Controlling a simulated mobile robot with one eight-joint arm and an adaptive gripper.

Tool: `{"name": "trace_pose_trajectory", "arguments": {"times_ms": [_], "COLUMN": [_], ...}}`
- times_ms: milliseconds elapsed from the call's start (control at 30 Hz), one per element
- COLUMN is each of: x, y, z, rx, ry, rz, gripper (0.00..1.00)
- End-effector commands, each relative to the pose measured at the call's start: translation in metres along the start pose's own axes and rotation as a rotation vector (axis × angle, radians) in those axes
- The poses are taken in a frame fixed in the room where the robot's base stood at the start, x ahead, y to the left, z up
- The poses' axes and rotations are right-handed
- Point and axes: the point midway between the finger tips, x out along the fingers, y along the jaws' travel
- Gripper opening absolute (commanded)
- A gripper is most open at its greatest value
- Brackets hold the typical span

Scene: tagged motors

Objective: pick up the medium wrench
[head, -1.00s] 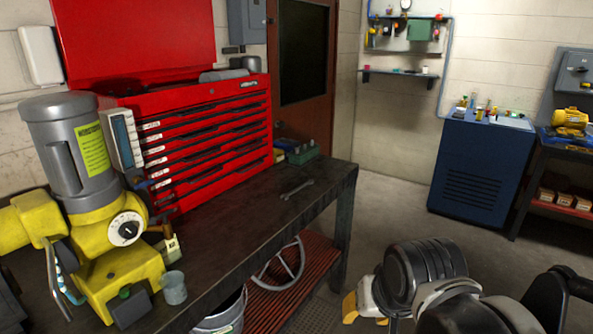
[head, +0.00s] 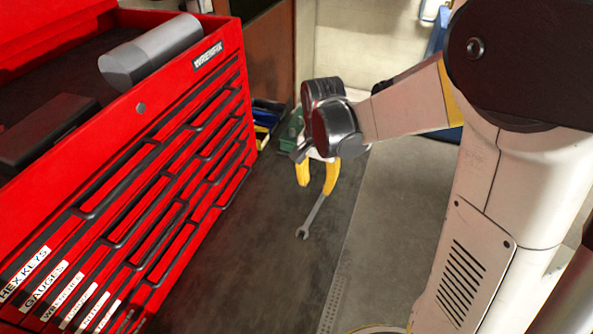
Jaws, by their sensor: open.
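The wrench (head: 312,220) is a grey metal wrench lying on the dark workbench (head: 262,245), near its right edge in the head view. Its open jaw end points toward me, and its far end is close to or behind a yellow finger. My gripper (head: 318,190) has two yellow fingers pointing down, spread apart and empty. It is over the far part of the wrench. I cannot tell how high the fingertips are above the bench. No other wrench shows for comparing size.
A red tool chest (head: 170,190) with labelled drawers fills the left side. A grey cylindrical object (head: 150,52) lies on top of it. A green item (head: 291,130) and small bins (head: 265,118) stand at the back of the bench. The bench nearer me is clear.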

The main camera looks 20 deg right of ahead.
Motion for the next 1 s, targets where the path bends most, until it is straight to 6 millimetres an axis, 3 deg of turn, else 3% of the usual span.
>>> {"name": "trace_pose_trajectory", "arguments": {"times_ms": [200,533,767,1000], "x": [0.038,0.066,0.102,0.106], "y": [0.000,0.000,-0.001,-0.001], "z": [0.000,0.000,0.001,0.002], "rx": [0.002,0.001,0.001,0.001], "ry": [-0.002,-0.001,-0.001,-0.001], "rz": [0.002,0.001,0.001,0.001], "gripper": [0.39,0.39,0.39,0.39]}}
